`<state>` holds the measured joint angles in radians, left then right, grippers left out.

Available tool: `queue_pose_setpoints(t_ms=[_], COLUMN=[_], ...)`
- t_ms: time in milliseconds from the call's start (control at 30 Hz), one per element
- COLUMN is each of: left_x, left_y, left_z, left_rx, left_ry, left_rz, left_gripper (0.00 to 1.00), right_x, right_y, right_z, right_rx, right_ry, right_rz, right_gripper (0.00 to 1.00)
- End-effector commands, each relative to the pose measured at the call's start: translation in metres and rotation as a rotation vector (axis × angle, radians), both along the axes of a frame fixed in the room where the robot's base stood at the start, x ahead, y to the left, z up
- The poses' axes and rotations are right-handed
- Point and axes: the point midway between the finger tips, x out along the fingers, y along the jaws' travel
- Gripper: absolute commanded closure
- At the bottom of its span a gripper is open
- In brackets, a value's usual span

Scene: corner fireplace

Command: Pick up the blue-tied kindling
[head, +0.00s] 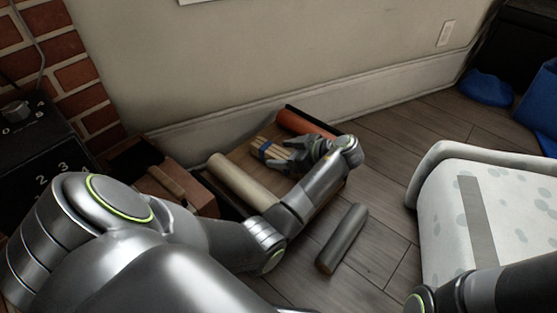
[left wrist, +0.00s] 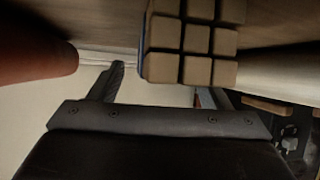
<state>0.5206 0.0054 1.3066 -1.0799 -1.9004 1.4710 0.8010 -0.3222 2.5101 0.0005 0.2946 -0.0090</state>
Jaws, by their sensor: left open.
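The blue-tied kindling (head: 267,147), a bundle of pale square sticks with a blue band, lies in a brown wooden box (head: 240,157) by the wall. My left gripper (head: 290,154) is open at the bundle's right end, its fingers pointing toward it. In the left wrist view the stick ends of the kindling (left wrist: 192,42) show large at the top, with a sliver of blue at their left edge. The left gripper's fingers (left wrist: 163,88) are spread. The right finger is partly hidden there, and I cannot tell whether either touches the bundle. My right gripper is out of view.
A beige roll (head: 243,181) and an orange roll (head: 303,123) lie on either side of the kindling. A grey cylinder (head: 343,238) lies on the floor. A pale spotted seat (head: 460,215) stands at right, and a black unit (head: 38,150) at left.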

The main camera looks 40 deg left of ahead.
Motion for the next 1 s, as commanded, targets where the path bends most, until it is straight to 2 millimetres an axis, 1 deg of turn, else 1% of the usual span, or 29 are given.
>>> queue_pose_setpoints(t_ms=[33, 267, 600, 700, 1000], left_x=[-0.0001, -0.0001, -0.0002, -0.0002, -0.0001], left_y=[0.0028, 0.0033, 0.0031, 0.003, 0.0031], left_z=[-0.0027, -0.0009, -0.001, -0.0011, 0.0016], left_rx=[0.0, -0.001, -0.001, -0.001, -0.001], left_ry=[-0.002, -0.001, -0.001, -0.001, -0.001], left_rz=[0.0, 0.0, 0.0, -0.001, 0.0], left_gripper=[0.29, 0.29, 0.73, 0.85, 0.85], right_x=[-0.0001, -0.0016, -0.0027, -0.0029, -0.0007], right_y=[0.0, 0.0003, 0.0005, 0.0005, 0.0], right_z=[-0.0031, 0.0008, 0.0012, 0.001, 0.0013], right_rx=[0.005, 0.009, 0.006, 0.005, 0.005], right_ry=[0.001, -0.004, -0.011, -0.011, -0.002], right_rz=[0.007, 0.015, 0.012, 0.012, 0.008], right_gripper=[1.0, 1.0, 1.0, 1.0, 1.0])
